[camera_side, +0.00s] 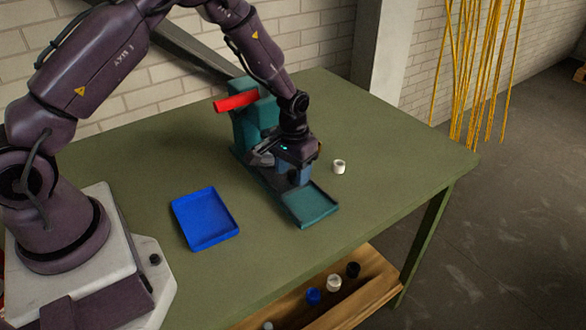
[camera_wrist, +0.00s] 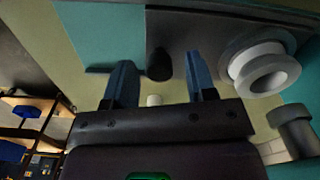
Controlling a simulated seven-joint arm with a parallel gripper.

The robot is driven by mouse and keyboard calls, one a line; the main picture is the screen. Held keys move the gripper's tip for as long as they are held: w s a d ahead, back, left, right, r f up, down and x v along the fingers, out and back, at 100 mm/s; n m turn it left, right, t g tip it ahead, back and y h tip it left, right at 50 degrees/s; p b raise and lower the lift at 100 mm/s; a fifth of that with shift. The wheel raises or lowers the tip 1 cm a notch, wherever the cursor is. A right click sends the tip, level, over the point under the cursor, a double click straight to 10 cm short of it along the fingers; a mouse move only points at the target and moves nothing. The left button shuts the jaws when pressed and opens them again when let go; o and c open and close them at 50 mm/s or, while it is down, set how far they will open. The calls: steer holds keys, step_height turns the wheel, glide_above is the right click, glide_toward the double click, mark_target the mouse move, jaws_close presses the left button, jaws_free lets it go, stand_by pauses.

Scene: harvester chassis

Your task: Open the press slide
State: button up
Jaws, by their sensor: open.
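The teal press (camera_side: 262,112) stands on the green table with a red bar (camera_side: 236,102) at its top. A teal tray-like part (camera_side: 310,206) lies at the front end of its base; I cannot tell how far the slide is out. My gripper (camera_side: 294,178) is low over the base, just behind that tray part, pointing down and hiding what is under it. In the wrist view its two blue fingers (camera_wrist: 160,72) are apart, with a dark round knob (camera_wrist: 159,65) appearing between their tips. Contact with the knob cannot be told.
A blue tray (camera_side: 205,218) lies empty left of the press. A small white ring-shaped part (camera_side: 339,166) stands right of it. Several small parts sit on the wooden shelf (camera_side: 330,292) below the table edge. The table's right side is clear.

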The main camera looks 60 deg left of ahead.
jaws_close()
steer(key=d, duration=1.1)
steer(key=shift+d, duration=0.1)
jaws_free()
steer(key=shift+r, duration=0.15)
step_height(320, 180, up, 13)
